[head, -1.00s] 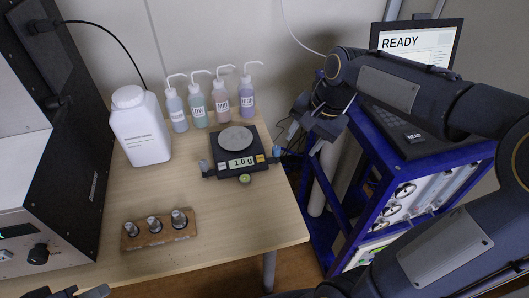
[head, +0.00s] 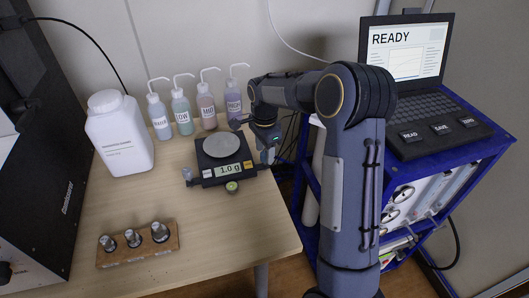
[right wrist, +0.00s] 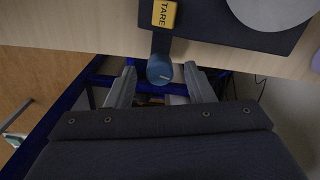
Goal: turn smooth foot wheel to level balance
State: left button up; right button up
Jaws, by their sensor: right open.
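The black balance (head: 222,170) stands on the wooden table with a round pan and a display reading 1.0 g. A round level vial (head: 231,187) sits at its front edge. A grey foot wheel (head: 188,177) sticks out at its left, and a blue, smooth-looking foot wheel (right wrist: 159,69) at its right. My right gripper (head: 262,146) is at the balance's right side. In the right wrist view my right gripper (right wrist: 160,68) is open, with the blue wheel between its fingertips and gaps on both sides. My left gripper is out of view.
Several wash bottles (head: 183,113) stand behind the balance, and a white jug (head: 122,140) at its left. A wooden block with metal weights (head: 140,255) lies in front. A blue cart (head: 440,165) with a laptop stands right. The table between block and balance is clear.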

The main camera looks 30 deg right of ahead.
jog(key=shift+f, duration=0.45)
jog(key=shift+c, duration=0.5)
jog(key=c, duration=0.9)
jog(key=shift+n, duration=0.4)
jog(key=n+p, duration=0.1)
jog(key=n, duration=0.2)
jog(key=shift+r+n, duration=0.1)
jog(key=shift+n, duration=0.2)
jog(key=n+p, duration=0.1)
jog(key=n, duration=0.4)
jog(key=shift+p, duration=0.3)
jog(key=shift+n, duration=0.3)
